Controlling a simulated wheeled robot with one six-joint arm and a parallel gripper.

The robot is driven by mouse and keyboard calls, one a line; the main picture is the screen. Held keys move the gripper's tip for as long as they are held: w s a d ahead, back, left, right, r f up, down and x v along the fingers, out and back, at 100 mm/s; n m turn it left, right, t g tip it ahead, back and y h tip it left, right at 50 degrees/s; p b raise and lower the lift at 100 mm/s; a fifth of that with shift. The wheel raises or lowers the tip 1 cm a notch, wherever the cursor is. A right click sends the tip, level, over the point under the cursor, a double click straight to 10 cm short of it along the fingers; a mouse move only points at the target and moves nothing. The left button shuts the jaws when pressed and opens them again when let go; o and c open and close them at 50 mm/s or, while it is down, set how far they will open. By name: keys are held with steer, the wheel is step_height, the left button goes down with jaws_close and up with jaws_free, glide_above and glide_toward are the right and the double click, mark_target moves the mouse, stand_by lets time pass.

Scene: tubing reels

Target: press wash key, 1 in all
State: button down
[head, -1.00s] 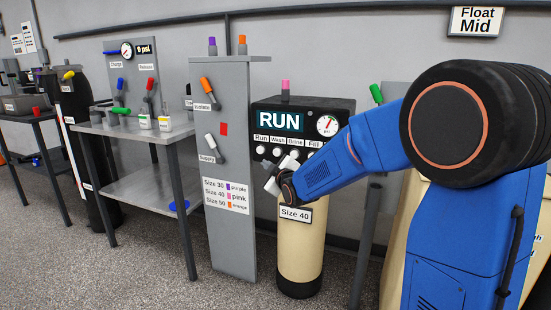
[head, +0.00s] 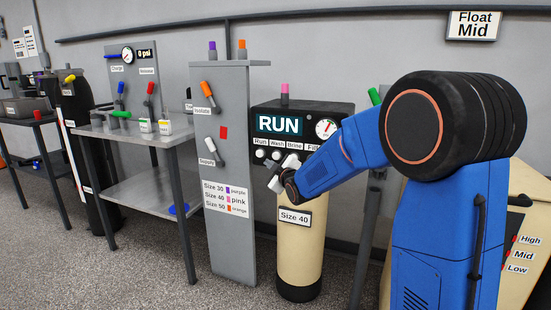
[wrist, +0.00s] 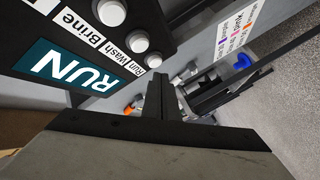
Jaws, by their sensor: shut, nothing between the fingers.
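The tan softener tank's black control head (head: 315,112) shows RUN on its display (head: 281,124). Its white round keys sit in a row under labels Run, Wash, Brine and Fill. The wash key (head: 275,156) is second from left; it also shows in the wrist view (wrist: 135,38), between the run key (wrist: 155,58) and the brine key (wrist: 111,12). My gripper (head: 280,174) is just below the key row in the head view. In the wrist view its dark fingers (wrist: 162,92) are together and empty, near the run-key end of the row. I see no contact with a key.
A grey panel (head: 237,240) with levers stands left of the tank, close to my gripper. A metal table (head: 130,131) is farther left. A pink plug (head: 285,88) stands on the control head. A green-handled lever (head: 374,96) is at right, behind my arm.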

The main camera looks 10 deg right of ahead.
mark_target(273, 156)
steer(key=shift+w+d, duration=0.65)
steer(key=shift+w, duration=0.25)
steer(key=shift+w+d, duration=0.65)
steer(key=shift+w, duration=0.2)
steer(key=shift+w+d, duration=0.1)
stand_by(0.8)
steer(key=shift+w+d, duration=0.15)
steer(key=shift+w, duration=0.1)
steer(key=shift+w+d+r, duration=0.1)
steer(key=shift+w+d, duration=0.4)
steer(key=shift+w, duration=0.1)
stand_by(1.7)
steer(key=shift+s+a, duration=0.55)
steer(key=shift+s, duration=0.3)
